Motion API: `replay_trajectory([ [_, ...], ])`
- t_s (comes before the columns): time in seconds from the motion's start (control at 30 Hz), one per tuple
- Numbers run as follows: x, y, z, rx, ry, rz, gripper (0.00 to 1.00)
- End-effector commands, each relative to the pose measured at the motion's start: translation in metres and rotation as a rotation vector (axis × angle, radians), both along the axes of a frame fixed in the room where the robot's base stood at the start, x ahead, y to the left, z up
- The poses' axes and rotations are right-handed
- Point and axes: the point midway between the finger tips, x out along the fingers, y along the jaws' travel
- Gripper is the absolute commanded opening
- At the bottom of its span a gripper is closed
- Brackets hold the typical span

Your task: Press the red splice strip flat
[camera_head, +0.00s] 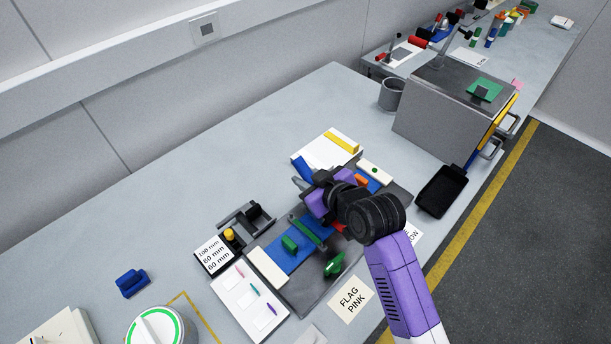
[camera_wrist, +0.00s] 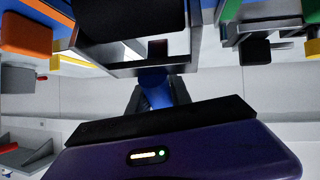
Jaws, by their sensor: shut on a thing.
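The red splice strip shows at most as a small red patch (camera_head: 338,229) on the dark grey fixture, just below my gripper in the head view; my wrist hides the rest. I cannot tell whether it lies flat. My gripper (camera_head: 302,185) is above the fixture's far side. In the wrist view my gripper (camera_wrist: 157,92) is shut on a blue piece (camera_wrist: 155,90) between its dark fingers. The lower end of that piece is hidden.
The fixture carries a blue bed (camera_head: 286,258), a green clamp block (camera_head: 290,243) and a green knob (camera_head: 334,264). A white tray with a yellow bar (camera_head: 342,142) lies behind my gripper. A black tray (camera_head: 441,190) and a grey box (camera_head: 430,112) stand to the right.

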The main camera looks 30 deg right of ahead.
Motion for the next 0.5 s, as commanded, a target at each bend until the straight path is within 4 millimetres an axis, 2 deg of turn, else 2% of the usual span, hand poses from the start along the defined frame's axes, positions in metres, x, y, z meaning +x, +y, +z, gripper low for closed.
replay_trajectory([
  [0.5,-0.0096,-0.0026,-0.0003,0.000,0.001,0.001,0.00],
])
